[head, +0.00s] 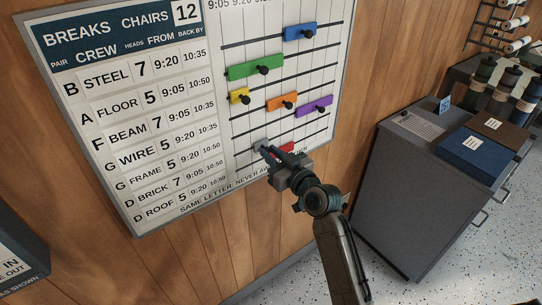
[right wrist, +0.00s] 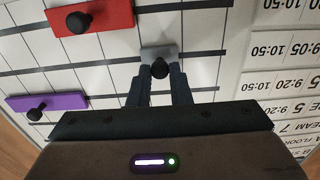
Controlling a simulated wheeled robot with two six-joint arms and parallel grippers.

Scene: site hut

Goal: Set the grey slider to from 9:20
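The grey slider (head: 261,146) is a small grey plate with a black knob, on a low row near the left end of the wall chart's grid (head: 245,120). In the right wrist view the grey slider (right wrist: 160,52) is just beyond the fingertips. My right gripper (head: 268,154) reaches up to it from the lower right. In the right wrist view its two fingers (right wrist: 160,75) stand on either side of the black knob and look closed against it. The header's 9:05 and 9:20 labels (head: 232,4) are cut by the top edge. My left gripper is out of view.
The red slider (head: 287,148) is close by, one row below and to the right. Purple (head: 315,106), orange (head: 282,102), yellow (head: 239,97), green (head: 254,67) and blue (head: 300,32) sliders sit higher. A grey cabinet (head: 400,200) with boxes and bottles stands at right.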

